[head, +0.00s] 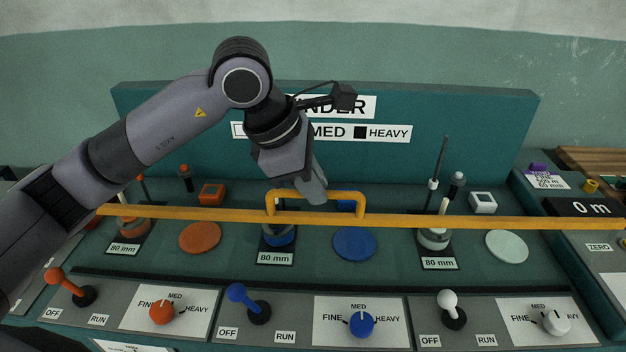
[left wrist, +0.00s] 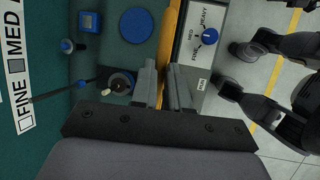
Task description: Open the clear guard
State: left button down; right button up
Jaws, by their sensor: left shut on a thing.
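The clear guard shows by its long yellow edge bar (head: 450,220), which runs across the head view above the console. Its transparent pane is hard to make out. A yellow handle (head: 345,193) rises from the middle of the bar. My left gripper (head: 313,192) comes down from above and is shut on the handle. In the left wrist view the left gripper's fingers (left wrist: 163,88) sit on either side of the yellow strip (left wrist: 170,40). The fingers hide the gripped part. My right gripper is not in view.
Below the bar are an orange disc (head: 200,237), a blue disc (head: 354,243) and a pale disc (head: 506,246). Levers and knobs, such as the blue knob (head: 361,324), line the front panel. A teal sign board (head: 480,150) stands behind. A length counter (head: 590,208) is at right.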

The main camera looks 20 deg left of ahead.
aim_at(311, 221)
pick_arm(q)
notch_tip(311, 221, down, 8)
jog(key=b, duration=0.6)
jog(key=shift+f, duration=0.15)
notch_tip(311, 221, down, 6)
jog(key=b, duration=0.6)
jog(key=shift+f, duration=0.15)
jog(key=shift+f+b, duration=0.6)
jog(key=shift+f, duration=0.1)
jog(key=c, duration=1.1)
grip_release()
jog(key=shift+r, duration=0.1)
